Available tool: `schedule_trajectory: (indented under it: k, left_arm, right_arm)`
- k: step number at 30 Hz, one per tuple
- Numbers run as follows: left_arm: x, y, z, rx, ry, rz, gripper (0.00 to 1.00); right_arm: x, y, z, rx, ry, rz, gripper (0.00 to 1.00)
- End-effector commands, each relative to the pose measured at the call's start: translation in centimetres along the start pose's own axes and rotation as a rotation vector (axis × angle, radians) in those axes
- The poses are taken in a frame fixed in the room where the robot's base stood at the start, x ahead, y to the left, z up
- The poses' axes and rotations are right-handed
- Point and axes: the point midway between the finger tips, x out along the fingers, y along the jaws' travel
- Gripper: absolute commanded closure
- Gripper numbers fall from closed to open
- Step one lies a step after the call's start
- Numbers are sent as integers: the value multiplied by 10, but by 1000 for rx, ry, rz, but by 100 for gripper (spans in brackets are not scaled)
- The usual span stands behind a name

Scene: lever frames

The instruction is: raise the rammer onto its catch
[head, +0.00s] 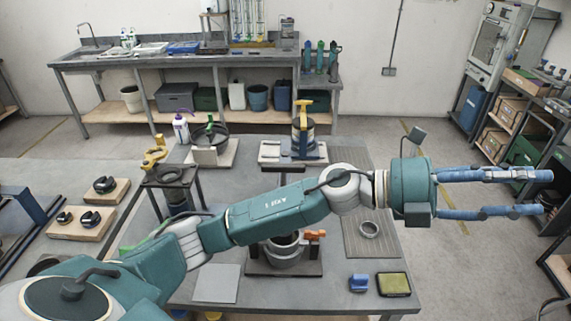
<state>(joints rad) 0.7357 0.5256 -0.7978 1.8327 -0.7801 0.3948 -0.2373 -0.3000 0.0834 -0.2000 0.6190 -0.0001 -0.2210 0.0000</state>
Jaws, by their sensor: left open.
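A yellow-handled upright device (303,122) stands at the back middle of the workbench; I take it for the rammer, but cannot be sure. A grey mould-like cup (284,250) with an orange clamp (315,235) sits on a dark base below it in the picture. My left arm crosses between them and hides the middle, so I cannot tell whether they are joined. No catch can be made out. My left gripper (546,193) is open and empty, well right of the device, past the bench's right edge. My right gripper is not in view.
On the workbench (215,289) are a ribbed mat (371,240) with a metal ring (369,229), a blue block (358,283) and a green-topped pad (394,284). A yellow-topped stand (155,158) is at left. Shelves (515,120) stand at right; the floor between is clear.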

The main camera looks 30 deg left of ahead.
Motion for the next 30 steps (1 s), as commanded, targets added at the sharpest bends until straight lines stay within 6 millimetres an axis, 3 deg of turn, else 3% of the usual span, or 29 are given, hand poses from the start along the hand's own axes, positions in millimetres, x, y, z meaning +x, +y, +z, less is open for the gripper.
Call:
schedule_trajectory:
  k: [2,4,8,10,13,15,19,21,24,30]
  left_arm:
    - [-3,5,-20,202,233,64,58]
    - [-20,20,-34,350,433,140,58]
    - [-86,55,-25,568,786,344,58]
    - [-136,67,-2,645,958,486,58]
    - [-217,65,43,692,1170,710,58]
    - [-272,49,74,683,1282,858,58]
    - [-348,9,113,618,1411,1069,58]
    - [-373,-8,123,581,1447,1136,58]
    - [-392,-22,129,547,1473,1186,58]
    - [-402,-10,121,534,1484,1195,58]
  right_arm:
    - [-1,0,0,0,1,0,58]
    - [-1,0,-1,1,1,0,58]
    - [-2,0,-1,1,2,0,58]
    - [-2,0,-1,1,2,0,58]
    - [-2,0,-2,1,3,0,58]
    - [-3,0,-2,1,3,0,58]
    - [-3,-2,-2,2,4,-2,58]
    - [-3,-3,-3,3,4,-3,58]
    - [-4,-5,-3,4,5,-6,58]
    - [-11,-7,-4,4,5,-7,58]
